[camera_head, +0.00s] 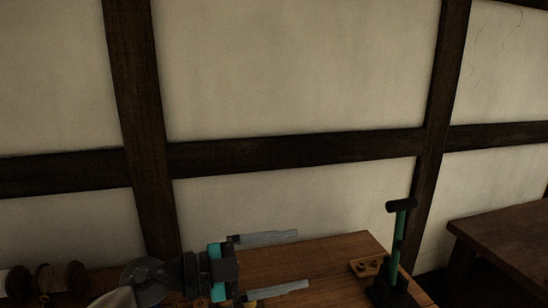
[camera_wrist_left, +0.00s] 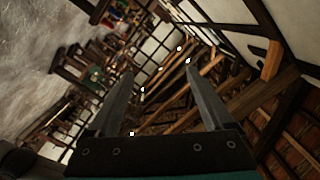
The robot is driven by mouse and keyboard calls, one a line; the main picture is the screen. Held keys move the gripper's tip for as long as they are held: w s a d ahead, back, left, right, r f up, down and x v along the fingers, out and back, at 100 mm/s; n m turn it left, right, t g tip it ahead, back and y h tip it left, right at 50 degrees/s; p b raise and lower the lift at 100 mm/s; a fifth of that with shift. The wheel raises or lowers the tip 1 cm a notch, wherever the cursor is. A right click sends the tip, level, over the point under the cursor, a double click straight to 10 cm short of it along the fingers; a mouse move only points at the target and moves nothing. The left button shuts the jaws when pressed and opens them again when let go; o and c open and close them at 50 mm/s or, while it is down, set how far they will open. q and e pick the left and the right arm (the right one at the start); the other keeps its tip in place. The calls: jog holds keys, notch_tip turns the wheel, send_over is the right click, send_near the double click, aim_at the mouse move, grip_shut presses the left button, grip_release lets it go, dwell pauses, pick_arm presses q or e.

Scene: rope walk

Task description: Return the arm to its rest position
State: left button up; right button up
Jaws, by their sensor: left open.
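My left gripper (camera_head: 274,264) comes in from the lower left in the head view. Its two grey fingers are spread apart and point to the right, above the wooden table (camera_head: 335,258). Nothing shows between the fingers. In the left wrist view, the open fingers of my left gripper (camera_wrist_left: 160,95) point out into the room, with timber beams beyond and no object between them. My right gripper is in neither view.
A green lever (camera_head: 399,232) with a black handle stands on a dark base at the table's right. A small wooden block (camera_head: 368,267) lies beside it. Wound spools (camera_head: 62,280) sit at the lower left. A dark bench (camera_head: 505,240) stands at the right. The timbered wall is behind.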

pick_arm(q)
jog(key=w+a+r+n+t+y, duration=0.2)
jog(key=a+n+t+y, duration=0.15)
jog(key=n+t, duration=0.35)
jog(key=w+a+r+n+t+y, duration=0.1)
jog(key=a+r+n+t+y, duration=0.2)
jog(key=n+t, duration=0.35)
jog(key=s+a+f+n+g+y, duration=0.4)
jog(key=a+f+n+y, duration=0.65)
jog(key=f, duration=0.55)
jog(key=s+f+m+g, duration=0.1)
jog(key=s+f+g, duration=0.55)
jog(key=s, duration=0.45)
jog(key=s+f+m+g, duration=0.1)
jog(key=s+f+g, duration=0.4)
jog(key=s+f, duration=0.45)
notch_tip(320, 180, down, 27)
jog(key=s+b, duration=0.3)
jog(key=b, duration=0.4)
jog(key=s+a+f+g+b, duration=0.1)
jog(key=s+f+b, duration=0.2)
jog(key=s+f, duration=0.4)
jog(key=s+a+f+g+b, duration=0.1)
jog(key=s+a+f+b, duration=0.1)
jog(key=s+f, duration=0.6)
notch_tip(320, 180, down, 5)
jog(key=shift+a+r+m+b, duration=0.15)
jog(key=shift+a+m+b, duration=0.15)
jog(key=shift+m+b, duration=0.15)
